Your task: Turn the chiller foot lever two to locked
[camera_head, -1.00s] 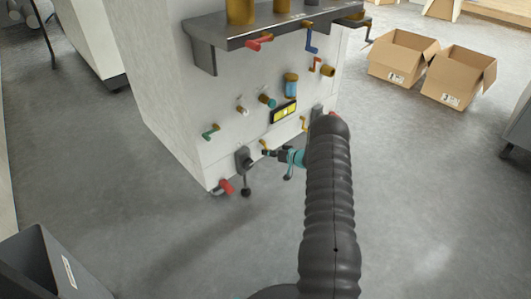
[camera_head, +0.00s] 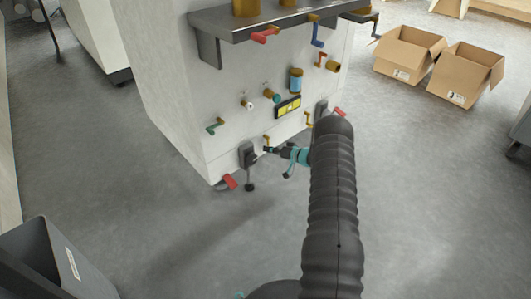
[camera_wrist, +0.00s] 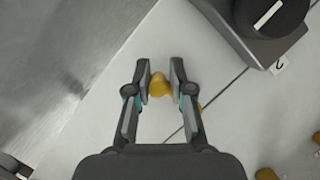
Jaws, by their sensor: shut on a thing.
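The white machine (camera_head: 180,110) has small coloured handles on its front and low down. A small yellow handle (camera_wrist: 158,88) sits between my gripper's fingertips in the wrist view, with a finger on each side. My gripper (camera_head: 269,150) is shut on it, low on the machine's front, beside a grey block (camera_head: 247,155) with a black-ended lever (camera_head: 250,186) hanging from it. The yellow handle (camera_head: 267,140) shows just above the fingers in the head view. I cannot read which lever carries the number two. The fingers partly hide the handle.
Two cardboard boxes (camera_head: 410,55) stand at the back right.

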